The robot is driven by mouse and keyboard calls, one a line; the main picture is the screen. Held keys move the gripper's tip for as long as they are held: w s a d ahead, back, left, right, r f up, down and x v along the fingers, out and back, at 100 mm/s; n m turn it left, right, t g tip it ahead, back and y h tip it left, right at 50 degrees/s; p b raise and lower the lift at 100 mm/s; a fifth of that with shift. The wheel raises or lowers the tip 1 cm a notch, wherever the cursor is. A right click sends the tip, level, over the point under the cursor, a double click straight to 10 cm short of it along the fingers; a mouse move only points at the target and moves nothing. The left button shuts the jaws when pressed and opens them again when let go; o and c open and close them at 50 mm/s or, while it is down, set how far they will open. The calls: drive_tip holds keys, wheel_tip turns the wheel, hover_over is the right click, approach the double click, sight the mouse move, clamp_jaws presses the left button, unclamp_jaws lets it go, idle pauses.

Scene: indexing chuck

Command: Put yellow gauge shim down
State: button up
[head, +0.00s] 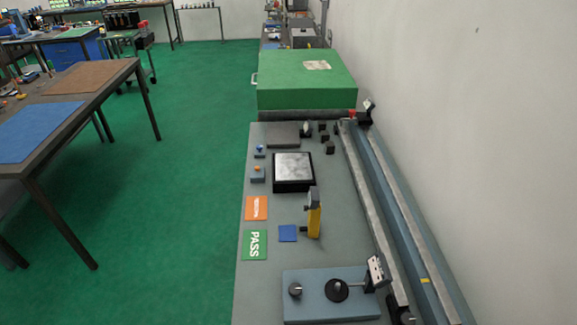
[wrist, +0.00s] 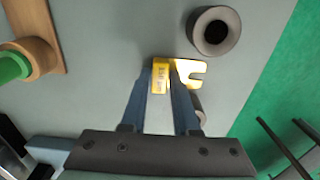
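The yellow gauge shim (wrist: 192,73) shows in the wrist view, a bright flat piece with an open slot facing right. Its lettered part (wrist: 160,78) fills the gap between the fingertips of my gripper (wrist: 163,72), and the slotted part sticks out past the right finger. My gripper appears shut on the shim. A grey surface lies beyond it; I cannot tell whether the shim touches that surface. My gripper does not show in the head view.
In the wrist view, a dark-bored round part (wrist: 215,31) is close at upper right and a wooden block (wrist: 37,40) at left. The head view shows a bench with a PASS card (head: 254,245), a blue square (head: 288,233), a yellow upright piece (head: 314,221) and a blue-grey fixture plate (head: 318,306).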

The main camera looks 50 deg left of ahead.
drive_tip(key=o, duration=0.3)
drive_tip(key=shift+r, duration=0.1)
wheel_tip(320, 180, up, 12)
idle(0.6)
